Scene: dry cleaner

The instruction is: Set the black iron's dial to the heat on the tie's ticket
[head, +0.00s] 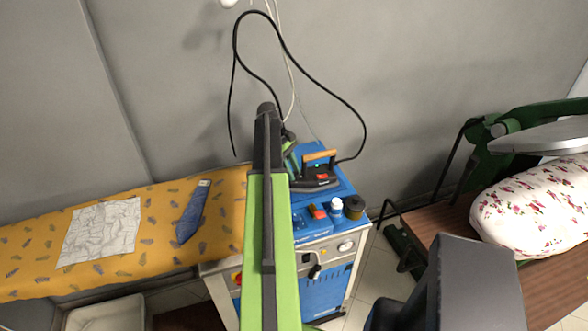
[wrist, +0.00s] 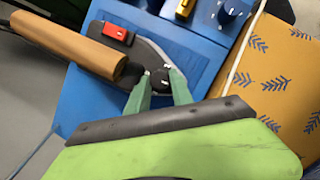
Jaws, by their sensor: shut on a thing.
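The black iron (head: 322,182) stands on the blue top of the press unit, with a brown wooden handle and a red switch. In the wrist view the iron (wrist: 146,58) shows its dial (wrist: 162,82), a small black knob with pale marks. My gripper (wrist: 160,74) has its two green fingers shut on the dial, one on each side. Its setting is too small to read. In the head view my arm hides part of the gripper. The blue tie (head: 190,216) lies on the yellow board with a pale ticket (head: 204,183) at its upper end; its print is unreadable.
A white crinkled cloth (head: 100,230) lies on the yellow patterned board (head: 25,262). A white-capped bottle (head: 336,207) and a dark roll (head: 354,206) stand at the blue unit's front. A black cord (head: 300,55) loops above. A floral press pad (head: 530,206) is on the right.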

